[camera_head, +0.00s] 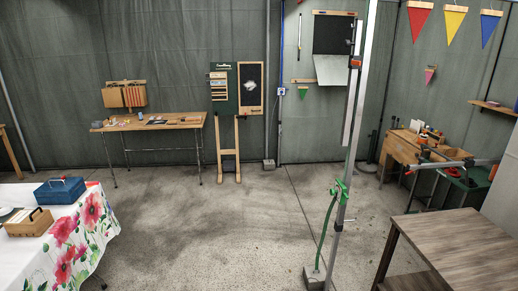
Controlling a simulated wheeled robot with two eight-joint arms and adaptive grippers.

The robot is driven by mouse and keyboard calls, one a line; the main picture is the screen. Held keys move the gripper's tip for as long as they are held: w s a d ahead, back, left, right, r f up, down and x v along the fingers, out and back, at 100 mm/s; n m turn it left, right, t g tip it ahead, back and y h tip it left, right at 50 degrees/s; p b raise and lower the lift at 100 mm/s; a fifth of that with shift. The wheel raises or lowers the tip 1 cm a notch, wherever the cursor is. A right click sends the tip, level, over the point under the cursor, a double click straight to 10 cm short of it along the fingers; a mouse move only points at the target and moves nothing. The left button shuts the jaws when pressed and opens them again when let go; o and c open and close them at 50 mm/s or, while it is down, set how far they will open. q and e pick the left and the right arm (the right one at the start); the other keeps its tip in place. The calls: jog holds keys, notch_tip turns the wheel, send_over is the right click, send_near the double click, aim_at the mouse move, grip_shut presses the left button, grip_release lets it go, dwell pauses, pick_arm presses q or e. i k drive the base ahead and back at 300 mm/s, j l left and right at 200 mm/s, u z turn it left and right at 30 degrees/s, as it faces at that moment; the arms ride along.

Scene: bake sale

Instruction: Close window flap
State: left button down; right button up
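On the back green tent wall hangs a dark rectangular panel (333,34) under a wooden bar (334,13), partly behind a tall metal pole. A pale sheet (329,70) hangs at its lower part, its lower edge uneven. These look like the window and its flap, but I cannot tell for sure whether the flap is open. A short wooden strip (303,81) is on the wall left of the sheet. Neither of my grippers is in view.
The metal pole (342,215) stands centre right with a green hose. A brown table (460,247) is front right, a cluttered workbench (401,146) behind it. A flowered table (111,228) is left; a wooden table (150,122) and easel (228,167) stand behind. The middle floor is clear.

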aim_at(331, 70)
jog(key=i+u, duration=0.25)
jog(key=i, duration=0.9)
jog(key=i+l+u, duration=0.2)
jog(key=i, duration=1)
jog(key=i+z, duration=0.1)
jog(key=i, duration=0.45)
jog(key=i+z, duration=0.15)
jog(key=i, duration=0.4)
jog(key=i+j+z, duration=0.1)
jog(key=i, duration=0.45)
jog(key=i+j+z, duration=0.1)
jog(key=i, duration=0.4)
jog(key=i+z, duration=0.75)
jog(key=z, duration=0.15)
jog(key=i+j+z, duration=0.15)
jog(key=i+z, duration=0.25)
jog(key=i+l+z, duration=0.15)
jog(key=i+z, duration=0.8)
jog(key=k, duration=0.05)
